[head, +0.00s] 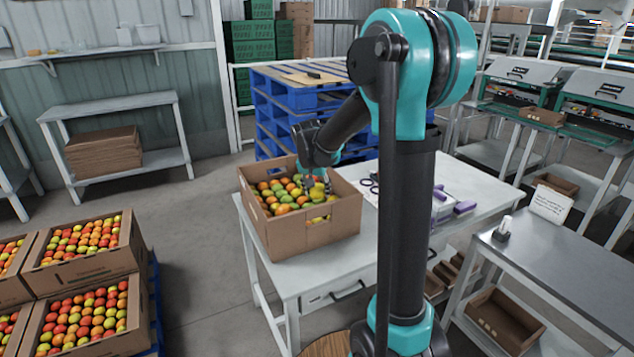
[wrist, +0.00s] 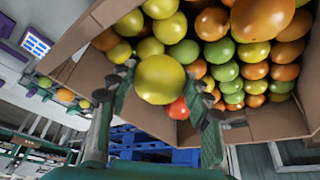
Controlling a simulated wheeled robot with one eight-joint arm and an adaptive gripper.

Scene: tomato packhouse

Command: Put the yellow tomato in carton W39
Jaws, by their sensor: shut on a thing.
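The yellow tomato (wrist: 160,79) is between the two fingers of my gripper (wrist: 160,88), which is shut on it. In the head view my gripper (head: 318,187) is over the open cardboard carton (head: 310,240) on the white table. That carton holds many green, yellow and orange tomatoes, and it also shows in the wrist view (wrist: 262,122). The held tomato appears close to the others; I cannot tell whether it touches them. A red tomato (wrist: 178,108) is behind it. I cannot read W39 on any carton.
Purple-handled tools (head: 464,207) lie on the white table (head: 480,190) right of the carton. Blue pallets (head: 275,110) stand behind it. Full tomato cartons (head: 100,265) stand at lower left. A steel table (head: 560,275) with a small sign (head: 550,204) is at right.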

